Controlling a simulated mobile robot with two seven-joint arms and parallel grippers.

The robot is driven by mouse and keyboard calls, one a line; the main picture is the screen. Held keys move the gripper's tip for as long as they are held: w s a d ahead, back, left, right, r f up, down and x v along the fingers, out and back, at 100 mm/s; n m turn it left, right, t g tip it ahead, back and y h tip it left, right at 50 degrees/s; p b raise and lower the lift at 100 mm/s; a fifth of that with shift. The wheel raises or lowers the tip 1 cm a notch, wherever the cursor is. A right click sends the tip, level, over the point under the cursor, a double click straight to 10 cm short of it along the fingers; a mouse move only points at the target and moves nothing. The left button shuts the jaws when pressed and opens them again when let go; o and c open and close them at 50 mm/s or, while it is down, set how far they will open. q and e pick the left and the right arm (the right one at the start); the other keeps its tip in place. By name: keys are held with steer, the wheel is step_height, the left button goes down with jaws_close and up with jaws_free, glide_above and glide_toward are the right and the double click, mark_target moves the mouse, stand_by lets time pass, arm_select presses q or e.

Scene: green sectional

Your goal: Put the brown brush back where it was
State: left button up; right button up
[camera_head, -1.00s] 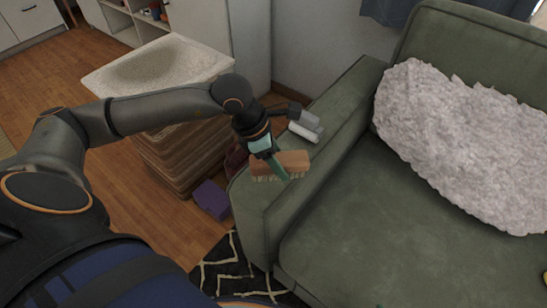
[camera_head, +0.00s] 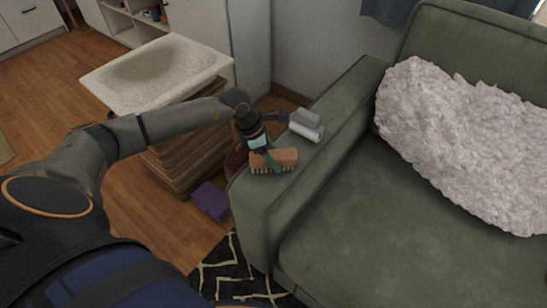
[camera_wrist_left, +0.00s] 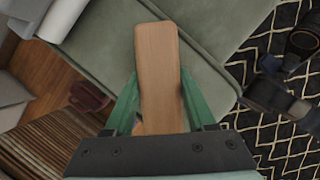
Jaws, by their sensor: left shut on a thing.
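The brown brush (camera_head: 274,160) has a wooden back and pale bristles pointing down. My left gripper (camera_head: 268,161) is shut on it, at the front end of the green sofa's armrest (camera_head: 318,150). In the left wrist view the brush (camera_wrist_left: 158,60) lies between the two green fingers of my left gripper (camera_wrist_left: 160,103). I cannot tell whether the bristles touch the armrest. My right gripper is not in view.
A grey and white roller-like object (camera_head: 306,124) lies on the armrest behind the brush. A purple box (camera_head: 211,200) is on the floor beside the sofa. A basin (camera_head: 120,95) stands to the left. A fluffy pillow (camera_head: 450,140) is on the seat.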

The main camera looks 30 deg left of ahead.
arm_select(q)
steer(key=shift+f, duration=0.2)
steer(key=o, duration=1.3)
steer(key=shift+r, duration=0.1)
